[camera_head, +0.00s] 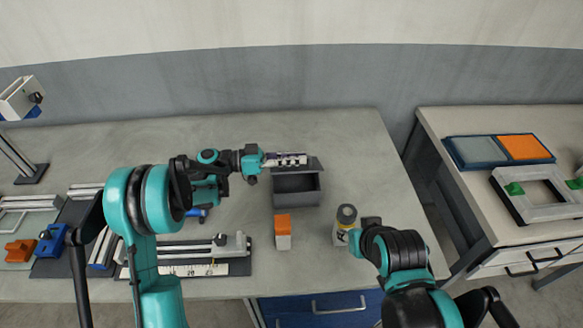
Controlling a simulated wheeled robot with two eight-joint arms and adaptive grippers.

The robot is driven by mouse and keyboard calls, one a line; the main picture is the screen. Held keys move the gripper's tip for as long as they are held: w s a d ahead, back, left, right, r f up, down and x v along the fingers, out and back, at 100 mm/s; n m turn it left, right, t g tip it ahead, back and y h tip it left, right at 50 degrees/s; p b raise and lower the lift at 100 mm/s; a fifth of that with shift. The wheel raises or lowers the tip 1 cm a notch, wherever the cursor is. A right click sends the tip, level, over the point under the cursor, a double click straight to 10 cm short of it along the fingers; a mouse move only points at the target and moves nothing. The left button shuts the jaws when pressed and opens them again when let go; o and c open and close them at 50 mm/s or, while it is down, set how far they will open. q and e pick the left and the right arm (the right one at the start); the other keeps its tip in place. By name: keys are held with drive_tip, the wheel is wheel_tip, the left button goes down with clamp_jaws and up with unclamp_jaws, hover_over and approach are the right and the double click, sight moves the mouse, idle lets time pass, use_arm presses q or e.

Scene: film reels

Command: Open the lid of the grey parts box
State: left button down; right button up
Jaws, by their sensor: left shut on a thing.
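The grey parts box (297,199) stands on the bench near the middle. Its top looks open, with a dark inside showing. A grey lid (316,164) is at its back edge, raised and mostly hidden behind my gripper. My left gripper (300,160) reaches in from the left over the back of the box and is shut on the lid edge. My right gripper (370,222) is low at the right beside a bottle, and its fingers cannot be made out.
An orange-topped white block (283,241) stands in front of the box. Rail fixtures (195,269) fill the bench's left front. A side table (454,122) holds a blue and orange tray (474,152). The bench behind the box is clear.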

use_arm(q)
drive_tip(key=w+r+n, duration=0.1)
drive_tip(key=n, duration=0.1)
drive_tip(key=w+r+n, duration=0.1)
drive_tip(key=w, duration=0.1)
drive_tip(key=w+r+n, duration=0.1)
drive_tip(key=w+n, duration=0.1)
drive_tip(key=shift+w+n+p, duration=0.25)
drive_tip(key=shift+n+p, duration=0.05)
drive_tip(key=shift+p, duration=0.05)
drive_tip(key=w+f+n, duration=0.1)
drive_tip(key=w+n, duration=0.7)
drive_tip(key=w, duration=0.2)
drive_tip(key=shift+f+b, duration=0.3)
drive_tip(key=shift+f, duration=0.1)
